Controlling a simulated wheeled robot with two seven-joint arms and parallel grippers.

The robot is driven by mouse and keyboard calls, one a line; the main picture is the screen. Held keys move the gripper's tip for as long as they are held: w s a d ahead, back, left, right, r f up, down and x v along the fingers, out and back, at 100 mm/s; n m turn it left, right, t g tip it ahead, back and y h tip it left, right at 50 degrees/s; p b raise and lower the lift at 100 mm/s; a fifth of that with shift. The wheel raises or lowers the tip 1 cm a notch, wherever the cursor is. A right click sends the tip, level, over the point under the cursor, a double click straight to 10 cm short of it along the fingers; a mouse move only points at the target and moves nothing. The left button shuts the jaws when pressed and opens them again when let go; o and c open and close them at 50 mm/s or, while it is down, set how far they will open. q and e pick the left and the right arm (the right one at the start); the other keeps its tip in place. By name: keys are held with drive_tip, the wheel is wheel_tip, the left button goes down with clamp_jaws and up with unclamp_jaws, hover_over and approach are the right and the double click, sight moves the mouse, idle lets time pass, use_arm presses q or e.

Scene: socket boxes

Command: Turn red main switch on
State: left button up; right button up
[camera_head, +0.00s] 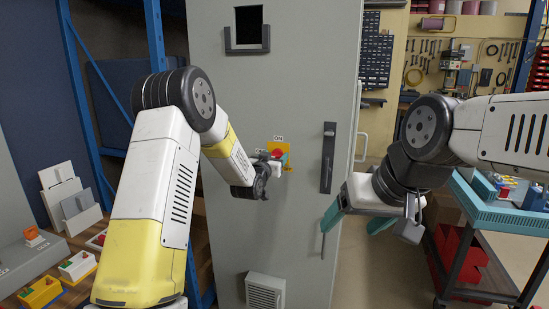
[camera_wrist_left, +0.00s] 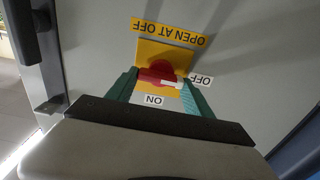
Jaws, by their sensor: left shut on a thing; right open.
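The red main switch (camera_head: 278,154) is a rotary knob on a yellow plate (camera_wrist_left: 178,51) on the grey cabinet's door (camera_head: 255,220). In the left wrist view the red knob (camera_wrist_left: 157,72) has a white pointer bar directed at the OFF label (camera_wrist_left: 202,80). The ON label (camera_wrist_left: 154,100) lies a quarter turn away. My left gripper (camera_head: 281,166) is at the switch; in the wrist view its green fingers (camera_wrist_left: 160,86) are shut on the knob from both sides. My right gripper (camera_head: 350,222) is open and empty, in front of the cabinet's right side.
A dark door handle (camera_head: 328,158) is to the right of the switch. A vent box (camera_head: 265,291) sits low on the door. A blue rack post (camera_head: 156,50) and a bench with socket boxes (camera_head: 77,265) are at left. A teal cart (camera_head: 510,220) stands at right.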

use_arm(q)
drive_tip(key=shift+m, duration=0.3)
drive_tip(key=m, duration=0.3)
drive_tip(key=shift+d+m, duration=0.15)
drive_tip(key=shift+m, duration=0.25)
drive_tip(key=m, duration=0.4)
drive_tip(key=shift+d+f+m, duration=0.1)
drive_tip(key=shift+m, duration=0.2)
drive_tip(key=m, duration=0.5)
drive_tip(key=shift+s+f, duration=0.1)
drive_tip(key=shift+f, duration=0.05)
drive_tip(key=shift+m, duration=1.8)
drive_tip(key=shift+f, duration=0.1)
drive_tip(key=o, duration=1.4)
drive_tip(key=shift+c, duration=0.2)
